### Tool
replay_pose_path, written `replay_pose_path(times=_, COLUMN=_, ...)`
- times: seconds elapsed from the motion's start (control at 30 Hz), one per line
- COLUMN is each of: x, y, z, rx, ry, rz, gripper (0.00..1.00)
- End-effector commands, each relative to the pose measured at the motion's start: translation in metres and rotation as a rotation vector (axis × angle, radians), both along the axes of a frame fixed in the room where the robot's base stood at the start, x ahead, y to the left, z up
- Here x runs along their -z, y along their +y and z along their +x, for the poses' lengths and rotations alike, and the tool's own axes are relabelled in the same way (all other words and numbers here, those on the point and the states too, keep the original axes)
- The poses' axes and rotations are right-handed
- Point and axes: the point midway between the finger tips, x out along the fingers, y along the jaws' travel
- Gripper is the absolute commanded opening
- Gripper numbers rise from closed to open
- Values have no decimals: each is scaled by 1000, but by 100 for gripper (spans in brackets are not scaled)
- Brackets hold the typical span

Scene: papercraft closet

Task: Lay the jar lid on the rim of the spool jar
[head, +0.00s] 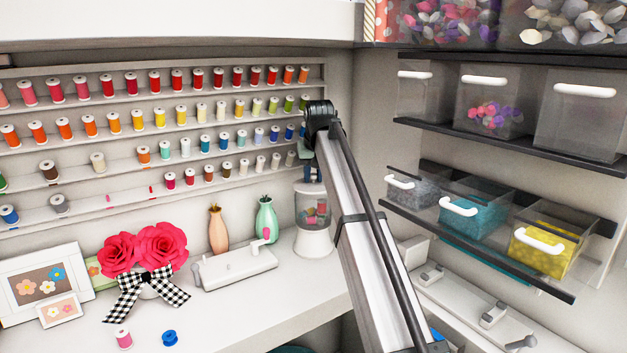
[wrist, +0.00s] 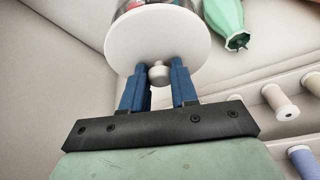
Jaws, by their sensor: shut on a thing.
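The jar lid (wrist: 157,38) is a white disc with a small round knob. My gripper (wrist: 159,75) has its blue fingers shut on the knob. In the head view my gripper (head: 313,178) is just above the spool jar (head: 312,212), a clear jar with colourful spools inside and a white base. The lid (head: 312,187) appears as a pale disc at the jar's top. In the wrist view the lid covers most of the jar (wrist: 126,8) behind it. I cannot tell whether the lid touches the rim.
A mint vase (head: 265,220) stands close left of the jar, and a peach vase (head: 218,228) further left. A white sewing machine (head: 235,268) lies in front of them. Thread shelves (head: 150,127) line the back wall; clear bins (head: 470,212) hang at right.

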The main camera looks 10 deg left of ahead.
Motion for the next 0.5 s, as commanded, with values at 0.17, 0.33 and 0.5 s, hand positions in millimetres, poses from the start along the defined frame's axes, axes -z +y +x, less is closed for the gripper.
replay_pose_path(times=0.17, x=17, y=0, z=-1, rx=0, ry=1, rz=0, gripper=0)
replay_pose_path(times=0.33, x=17, y=0, z=0, rx=0, ry=0, rz=0, gripper=0)
replay_pose_path(times=0.5, x=19, y=0, z=0, rx=0, ry=0, rz=0, gripper=0)
